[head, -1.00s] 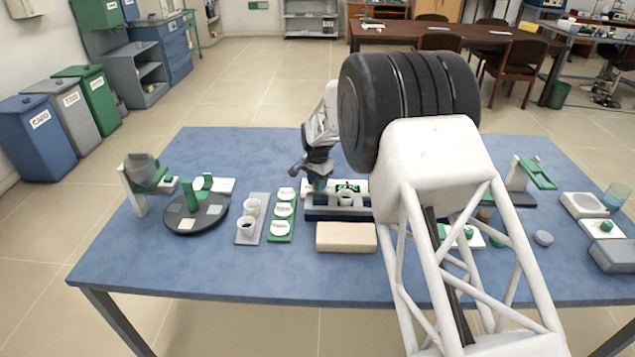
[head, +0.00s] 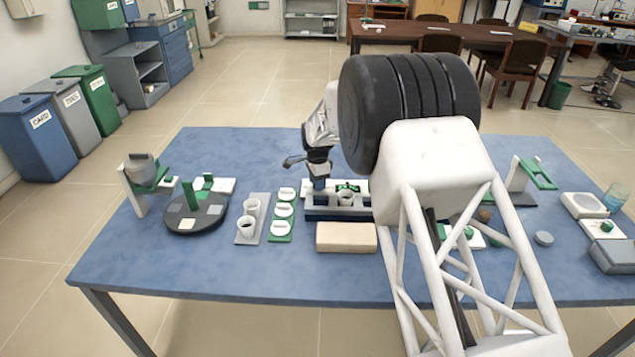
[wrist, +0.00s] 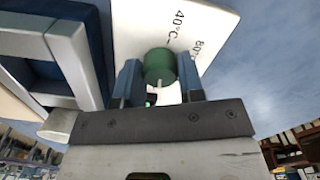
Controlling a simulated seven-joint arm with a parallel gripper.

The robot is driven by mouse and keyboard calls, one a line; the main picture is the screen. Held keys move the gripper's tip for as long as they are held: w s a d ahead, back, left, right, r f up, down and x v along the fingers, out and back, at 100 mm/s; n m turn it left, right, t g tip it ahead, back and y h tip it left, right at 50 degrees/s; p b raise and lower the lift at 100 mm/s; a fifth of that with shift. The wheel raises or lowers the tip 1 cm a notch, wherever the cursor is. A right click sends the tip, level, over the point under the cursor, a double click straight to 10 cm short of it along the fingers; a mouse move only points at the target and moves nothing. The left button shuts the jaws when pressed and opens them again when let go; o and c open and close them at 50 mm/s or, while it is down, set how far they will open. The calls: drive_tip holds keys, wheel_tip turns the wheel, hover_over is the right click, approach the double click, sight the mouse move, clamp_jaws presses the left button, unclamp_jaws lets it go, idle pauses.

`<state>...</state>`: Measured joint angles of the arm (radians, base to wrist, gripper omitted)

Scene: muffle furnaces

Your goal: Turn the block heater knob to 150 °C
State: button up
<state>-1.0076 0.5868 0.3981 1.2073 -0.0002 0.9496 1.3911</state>
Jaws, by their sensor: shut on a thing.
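The knob (wrist: 160,64) is a green cylinder with a white pointer on a white dial plate (wrist: 215,22), seen in the wrist view. The plate shows "40 °C" and a partly cut-off label starting with 80; no 150 mark is visible. My gripper (wrist: 160,80) has its two blue fingers shut on the knob's sides, and the pointer lies between them, toward the gripper body. In the head view my gripper (head: 318,183) is at the back left of the blue and white block heater (head: 338,214), and the knob is hidden there.
A white cup (head: 346,198) stands at the heater. A beige block (head: 346,237) lies in front. To the left are a green tray (head: 281,238) with white round pieces, a grey tray (head: 245,239) with cups, and a dark turntable (head: 185,222). The table behind the heater is clear.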

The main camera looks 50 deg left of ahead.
drive_tip(key=o, duration=0.9)
drive_tip(key=shift+r, duration=0.15)
drive_tip(key=shift+r, duration=3.8)
